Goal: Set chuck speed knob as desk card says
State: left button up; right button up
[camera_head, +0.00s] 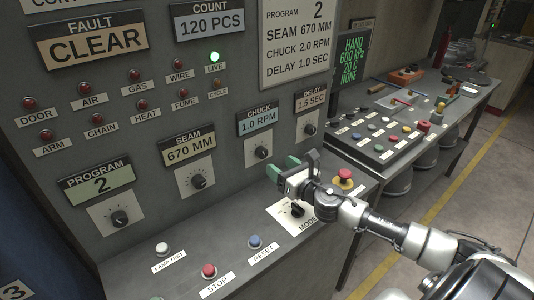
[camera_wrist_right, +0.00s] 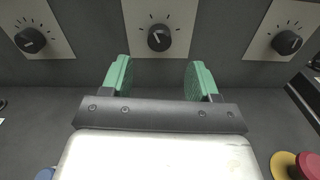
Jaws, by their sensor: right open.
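The chuck knob (camera_head: 262,152) is a black dial on a pale plate, below a display (camera_head: 258,120) reading CHUCK 1.0 RPM. A pale card (camera_head: 297,42) high on the panel reads program 2, seam 670 mm, chuck 2.0 RPM, delay 1.0 sec. My right gripper (camera_head: 284,167) is open and empty, in front of the panel just below and right of the chuck knob. In the right wrist view, a knob (camera_wrist_right: 159,38) sits ahead of and between the green fingertips (camera_wrist_right: 160,76), apart from them. My left gripper is not in view.
The seam knob (camera_head: 197,180) and delay knob (camera_head: 310,129) flank the chuck knob. The delay display (camera_head: 310,100) reads 1.5 sec. Below the gripper are the mode switch (camera_head: 297,209) and a red mushroom button (camera_head: 345,175). Stop (camera_head: 209,271) and reset (camera_head: 255,241) buttons sit on the desk.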

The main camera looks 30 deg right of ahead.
aim_at(264, 154)
jog(key=w+p, duration=0.1)
jog(key=w, duration=0.4)
jog(key=shift+a, duration=0.2)
jog(key=shift+w+a, duration=0.1)
jog(key=shift+w, duration=0.7)
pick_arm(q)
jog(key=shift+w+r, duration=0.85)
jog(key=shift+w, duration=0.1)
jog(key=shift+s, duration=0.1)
pick_arm(e)
jog(key=shift+c, duration=0.9)
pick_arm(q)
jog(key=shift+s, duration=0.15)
pick_arm(e)
jog(key=c, duration=0.7)
